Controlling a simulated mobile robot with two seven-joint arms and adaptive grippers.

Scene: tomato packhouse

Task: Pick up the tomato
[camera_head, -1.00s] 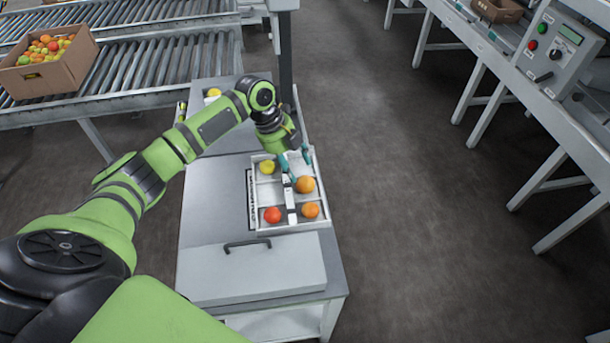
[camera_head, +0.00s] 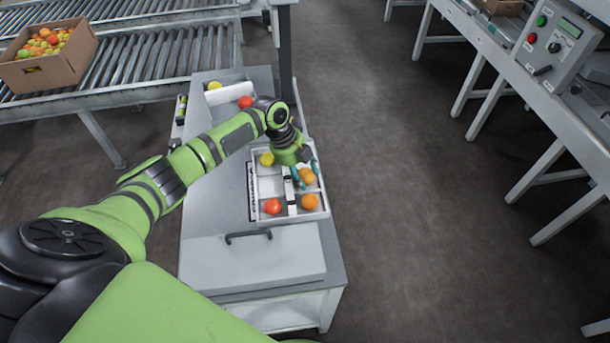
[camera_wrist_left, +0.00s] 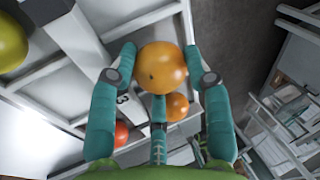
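An orange tomato (camera_head: 307,175) sits in the right part of a divided white tray (camera_head: 324,207) on the table. My left gripper (camera_head: 304,178) is over it with its teal fingers open on either side. In the left wrist view the tomato (camera_wrist_left: 162,67) is between two side fingertips, with a small gap on the left side and the right one very close. A third finger is below it. Another orange tomato (camera_head: 310,201), a red one (camera_head: 272,206) and a yellow one (camera_head: 266,159) are in other compartments. My right gripper is not in view.
The tray's walls and dividers are close around the fingers. A grey lid with a black handle (camera_head: 248,237) is in front of the tray. A red tomato (camera_head: 246,102) and a white box (camera_head: 228,93) are behind my arm. Open floor lies to the right.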

